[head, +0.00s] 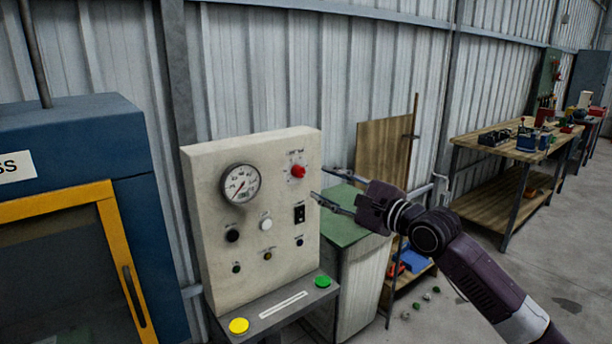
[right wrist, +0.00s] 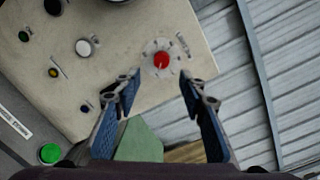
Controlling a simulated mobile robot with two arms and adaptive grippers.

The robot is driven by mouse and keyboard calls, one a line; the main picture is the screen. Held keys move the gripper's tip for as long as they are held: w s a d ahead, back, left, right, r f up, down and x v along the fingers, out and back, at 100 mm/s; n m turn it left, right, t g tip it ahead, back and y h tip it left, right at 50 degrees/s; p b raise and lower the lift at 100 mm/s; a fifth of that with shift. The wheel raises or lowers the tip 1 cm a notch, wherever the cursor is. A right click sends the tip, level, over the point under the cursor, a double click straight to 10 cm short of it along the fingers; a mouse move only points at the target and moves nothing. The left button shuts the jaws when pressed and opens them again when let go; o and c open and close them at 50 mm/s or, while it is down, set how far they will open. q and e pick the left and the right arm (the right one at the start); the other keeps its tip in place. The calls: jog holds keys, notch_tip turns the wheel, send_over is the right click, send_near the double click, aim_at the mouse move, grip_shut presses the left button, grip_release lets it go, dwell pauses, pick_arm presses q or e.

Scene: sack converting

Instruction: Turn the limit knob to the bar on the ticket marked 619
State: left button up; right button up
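A red knob (head: 298,171) sits on a round pale scale at the upper right of the cream control panel (head: 215,275). The knob (right wrist: 161,60) also shows in the right wrist view, with a pale pointer line on it. Its label and scale marks are too small to read. My right gripper (head: 322,184) is open and empty, to the right of the knob and apart from it. In the right wrist view the knob lies beyond and between the two fingertips (right wrist: 160,86). I cannot make out a ticket marked 619. My left gripper is not in view.
The panel also carries a pressure gauge (head: 240,184), a white button (head: 266,224), a black knob (head: 232,236) and a black switch (head: 299,214). The ledge below holds yellow (head: 239,325) and green (head: 322,282) buttons. A green-topped cabinet (head: 347,232) stands close behind my right gripper.

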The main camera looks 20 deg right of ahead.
aim_at(302, 173)
jog(key=p+x, duration=0.1)
jog(key=x, duration=0.2)
jog(key=p+x, duration=0.1)
jog(key=x, duration=0.2)
jog(key=shift+w+r, duration=0.2)
jog(key=shift+w, duration=0.05)
jog(key=shift+w+a+f, duration=0.1)
jog(key=shift+w+a, duration=0.2)
jog(key=shift+w, duration=0.25)
grip_shut()
